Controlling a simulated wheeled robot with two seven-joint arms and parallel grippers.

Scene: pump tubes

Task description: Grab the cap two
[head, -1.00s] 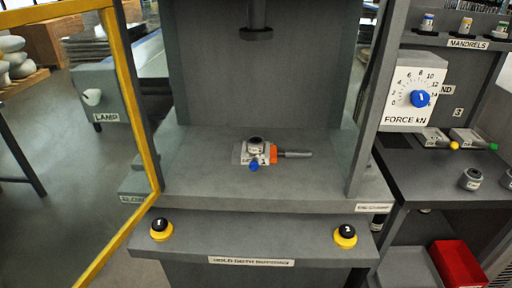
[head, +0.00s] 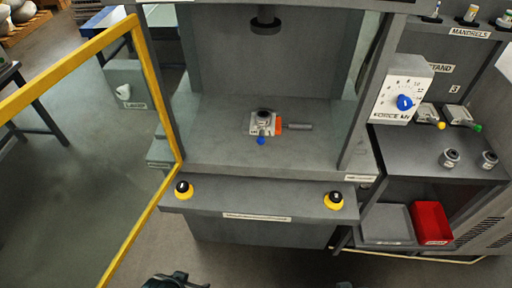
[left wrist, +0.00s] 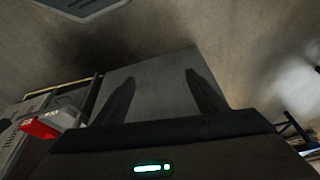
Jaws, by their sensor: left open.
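Two short grey ring-shaped pieces stand on the dark shelf at the right in the head view, a left one (head: 450,158) and a right one (head: 488,160). They look like the caps, but I cannot read a number on either. My left gripper (head: 178,279) shows at the bottom edge of the head view, far from them. In the left wrist view its two fingers (left wrist: 161,92) are apart with nothing between them. At most a dark sliver of my right gripper (head: 345,284) shows at the bottom edge.
A press bay holds a grey fixture (head: 262,122) with orange and blue parts. Yellow-black buttons (head: 184,190) sit on its front. A yellow-framed door (head: 150,90) stands open at left. A red bin (head: 431,222) is below the right shelf. The floor in front is clear.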

